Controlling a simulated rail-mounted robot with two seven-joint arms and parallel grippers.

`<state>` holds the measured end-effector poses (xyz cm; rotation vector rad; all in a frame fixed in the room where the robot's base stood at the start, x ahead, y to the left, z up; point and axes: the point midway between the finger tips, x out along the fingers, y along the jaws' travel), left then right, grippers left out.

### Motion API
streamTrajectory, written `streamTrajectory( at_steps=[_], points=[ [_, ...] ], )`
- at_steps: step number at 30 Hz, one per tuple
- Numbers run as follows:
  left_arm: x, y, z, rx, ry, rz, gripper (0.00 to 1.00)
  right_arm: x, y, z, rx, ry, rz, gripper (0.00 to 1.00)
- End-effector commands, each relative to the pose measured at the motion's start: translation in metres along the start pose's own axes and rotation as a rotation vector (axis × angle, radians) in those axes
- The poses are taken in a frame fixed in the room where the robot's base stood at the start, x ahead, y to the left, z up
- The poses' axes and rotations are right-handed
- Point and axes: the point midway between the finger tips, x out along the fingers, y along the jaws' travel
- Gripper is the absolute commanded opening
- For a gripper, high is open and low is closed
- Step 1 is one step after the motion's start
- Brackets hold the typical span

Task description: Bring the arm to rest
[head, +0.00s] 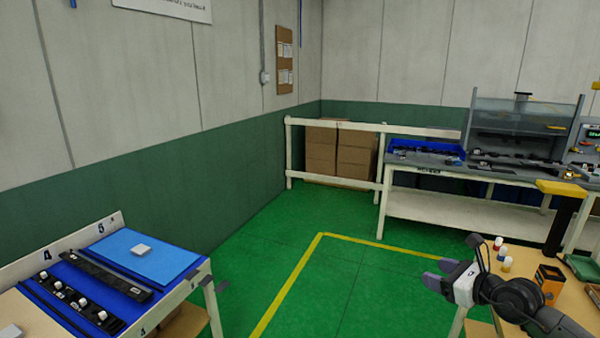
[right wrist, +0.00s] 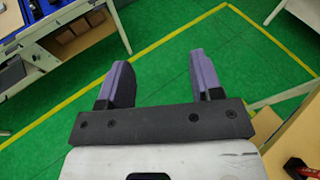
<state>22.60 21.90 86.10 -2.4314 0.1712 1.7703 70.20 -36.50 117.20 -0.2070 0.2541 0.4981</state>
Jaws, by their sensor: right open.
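My right gripper (head: 440,274) is at the lower right of the head view, held over the green floor beside the right-hand table. In the right wrist view, its two purple-faced fingers (right wrist: 160,85) are spread apart. Only green floor and a yellow line show between and beyond them, so it is open and empty. My left gripper is not in view.
A left table (head: 170,294) carries a blue mat (head: 180,262), black trim strips (head: 105,275) and white clips. A wooden table (head: 520,308) at right holds small capped bottles (head: 502,254) and an orange-black box (head: 549,283). A workbench (head: 450,207) stands behind. Floor between is clear.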

Motion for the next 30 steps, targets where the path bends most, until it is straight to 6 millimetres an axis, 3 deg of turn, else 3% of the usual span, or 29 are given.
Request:
streamTrajectory(
  at_steps=[3,9,12,15,17,20,24,30],
  points=[
    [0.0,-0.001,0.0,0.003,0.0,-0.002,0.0,-0.011,0.014,0.069,0.192,-0.315,0.014,0.6],
    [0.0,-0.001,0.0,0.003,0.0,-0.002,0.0,-0.059,0.029,0.173,0.602,-0.825,0.066,0.6],
    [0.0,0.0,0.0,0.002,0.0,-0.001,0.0,-0.086,0.032,0.204,0.854,-1.041,0.095,0.6],
    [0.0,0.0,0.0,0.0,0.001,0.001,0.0,-0.107,0.035,0.21,1.143,-1.205,0.103,0.6],
    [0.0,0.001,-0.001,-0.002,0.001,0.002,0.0,-0.114,0.038,0.203,1.336,-1.276,0.092,0.6],
    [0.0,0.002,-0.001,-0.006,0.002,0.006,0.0,-0.117,0.049,0.172,1.683,-1.331,0.03,0.6],
    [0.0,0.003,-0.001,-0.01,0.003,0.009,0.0,-0.105,0.091,0.09,2.203,-1.224,-0.182,0.6],
    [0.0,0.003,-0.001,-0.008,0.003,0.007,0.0,-0.101,0.175,-0.018,2.652,-0.863,-0.455,0.6]
  ],
)
